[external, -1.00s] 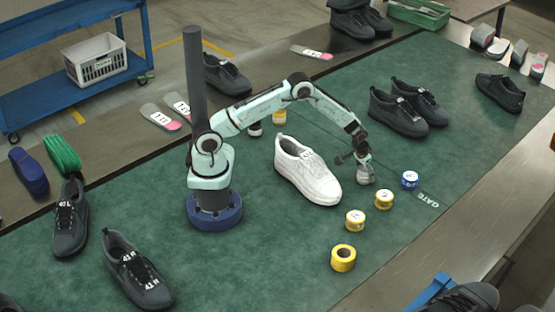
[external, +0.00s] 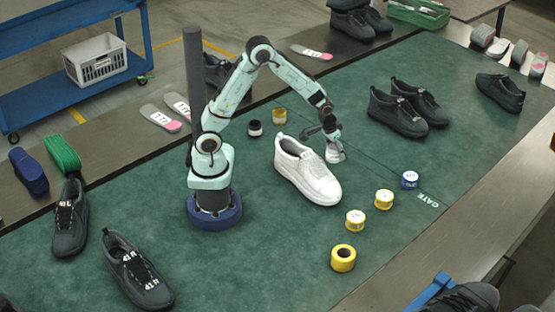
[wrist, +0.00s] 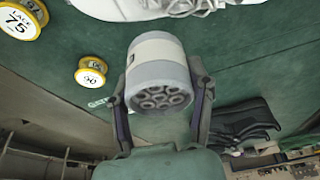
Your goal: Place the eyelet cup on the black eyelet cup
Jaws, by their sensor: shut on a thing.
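My gripper (external: 333,145) is shut on a light grey cup (external: 335,156) with a whiter band, above the mat beside the white shoe. In the wrist view the held cup (wrist: 160,68) sits between both fingers, its end with several round openings facing the camera. The black eyelet cup appears to be the small black-topped cup (external: 255,129) with a pale lower part, standing on the mat behind the white shoe. My gripper is to its right, well apart from it. The black cup is not seen in the wrist view.
An orange-topped cup (external: 279,116) stands close to the black one. The white shoe (external: 308,172) lies between my gripper and my base. Dark shoes (external: 398,112) stand at the right.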

